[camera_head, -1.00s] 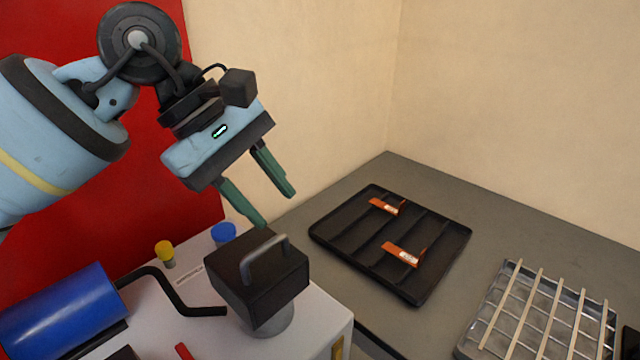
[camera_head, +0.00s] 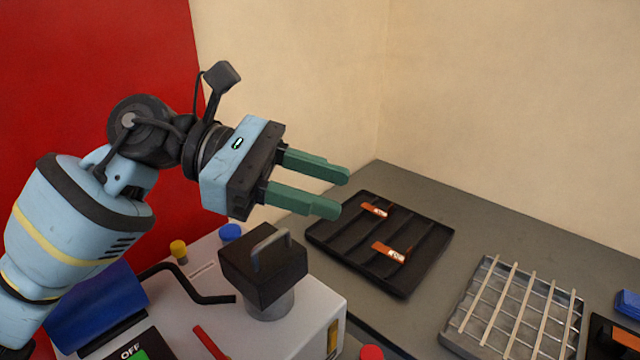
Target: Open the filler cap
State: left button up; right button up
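A blue cap (camera_head: 231,232) and a smaller yellow cap (camera_head: 178,250) stand on the back of the white machine top (camera_head: 318,290). I cannot tell by sight which one is the filler cap; both look seated upright. My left gripper (camera_head: 341,192) is open and empty, with its two green fingers pointing right. It hangs above and to the right of the blue cap, apart from it, over the area behind the black block. My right gripper is not in view.
A black block with a handle (camera_head: 262,270) stands close to the blue cap. A bent black lever (camera_head: 190,285) and a blue cylinder (camera_head: 95,305) lie to the left. A black tray with orange-brown pieces (camera_head: 350,240) and a metal rack (camera_head: 510,310) rest on the grey table (camera_head: 470,225).

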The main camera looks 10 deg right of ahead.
aim_at(231, 232)
jog(key=k+l, duration=0.8)
